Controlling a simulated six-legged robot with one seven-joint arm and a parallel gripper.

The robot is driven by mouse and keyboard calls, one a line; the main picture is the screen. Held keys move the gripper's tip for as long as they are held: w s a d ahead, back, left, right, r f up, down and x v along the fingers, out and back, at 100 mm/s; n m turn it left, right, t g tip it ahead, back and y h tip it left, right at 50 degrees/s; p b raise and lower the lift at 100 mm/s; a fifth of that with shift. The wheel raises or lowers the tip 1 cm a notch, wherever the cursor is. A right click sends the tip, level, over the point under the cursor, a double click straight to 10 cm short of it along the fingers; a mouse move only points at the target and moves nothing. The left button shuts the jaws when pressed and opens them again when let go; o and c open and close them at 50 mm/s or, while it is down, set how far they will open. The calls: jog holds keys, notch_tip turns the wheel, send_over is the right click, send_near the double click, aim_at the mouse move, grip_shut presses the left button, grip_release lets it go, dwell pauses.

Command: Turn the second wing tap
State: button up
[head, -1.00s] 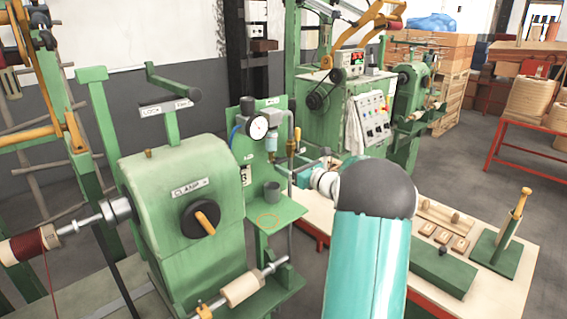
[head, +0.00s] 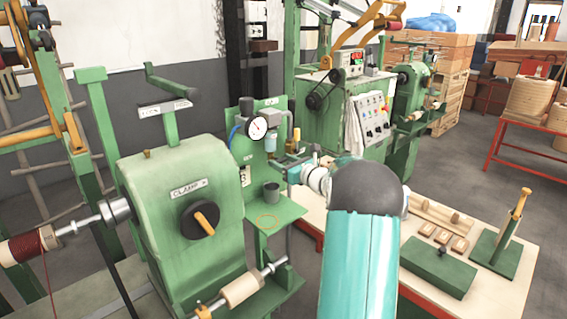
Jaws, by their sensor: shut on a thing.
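My gripper (head: 284,168) is at the green panel (head: 246,160), behind a small shelf and to the right of a round white gauge (head: 257,127). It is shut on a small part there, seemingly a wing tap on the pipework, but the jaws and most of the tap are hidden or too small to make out. A yellow handle (head: 297,134) stands upright on the pipe just above my gripper, apart from it. A clear filter bowl (head: 270,144) hangs beside the gauge.
A green winding machine (head: 180,210) with a black knob stands at the left. A bench (head: 480,300) with wooden blocks and a green box lies at the right.

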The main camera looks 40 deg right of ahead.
jog(key=n, duration=0.4)
jog(key=shift+a, duration=0.1)
jog(key=n, duration=0.5)
jog(key=shift+f, duration=0.1)
jog(key=n, duration=0.4)
jog(key=shift+a+f+n, duration=0.1)
jog(key=shift+n, duration=0.2)
jog(key=shift+f+n, duration=0.1)
jog(key=shift+n, duration=2.1)
jog(key=o, duration=1)
jog(key=shift+s, duration=0.1)
jog(key=s, duration=1.3)
jog(key=shift+s, duration=0.3)
